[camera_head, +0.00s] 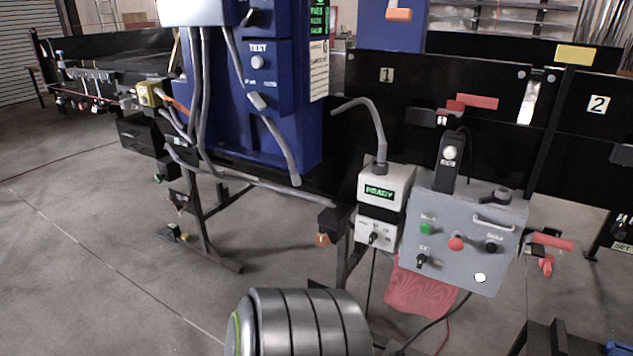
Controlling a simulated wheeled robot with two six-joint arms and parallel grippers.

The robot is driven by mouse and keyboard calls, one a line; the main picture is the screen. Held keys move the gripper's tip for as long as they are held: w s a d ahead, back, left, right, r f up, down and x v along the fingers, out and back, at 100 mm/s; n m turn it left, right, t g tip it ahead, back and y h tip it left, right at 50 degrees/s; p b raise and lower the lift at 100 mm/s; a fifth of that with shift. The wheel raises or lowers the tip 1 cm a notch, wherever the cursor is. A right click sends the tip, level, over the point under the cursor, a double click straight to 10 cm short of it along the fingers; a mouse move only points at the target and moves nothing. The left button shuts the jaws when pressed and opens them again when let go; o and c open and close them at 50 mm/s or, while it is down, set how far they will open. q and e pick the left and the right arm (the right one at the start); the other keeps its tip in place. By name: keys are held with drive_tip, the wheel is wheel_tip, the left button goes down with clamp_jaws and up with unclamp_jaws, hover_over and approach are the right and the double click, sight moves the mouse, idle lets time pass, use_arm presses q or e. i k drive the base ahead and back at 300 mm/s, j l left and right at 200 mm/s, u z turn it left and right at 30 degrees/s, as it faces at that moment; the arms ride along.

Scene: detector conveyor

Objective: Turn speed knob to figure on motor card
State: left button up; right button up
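A grey control box (462,270) hangs at right of centre. Its front has a green button (425,229), a red button (456,243), a black knob (490,246) at right and a black switch or knob (421,261) at lower left. The labels are too small to read, so I cannot tell which is the speed knob. A smaller white box (384,188) beside it shows READY in green and has a black knob (374,237). A white printed card (318,68) is on the blue cabinet; I cannot tell whether it is the motor card. Neither gripper shows.
The blue cabinet (300,120) with a TEST panel (258,62) and hanging grey hoses stands behind. A black handheld unit (449,158) is on the grey box. A red cloth (415,292) hangs below. The left floor is open.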

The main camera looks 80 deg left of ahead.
sight(373, 236)
drive_tip(key=u, duration=2.15)
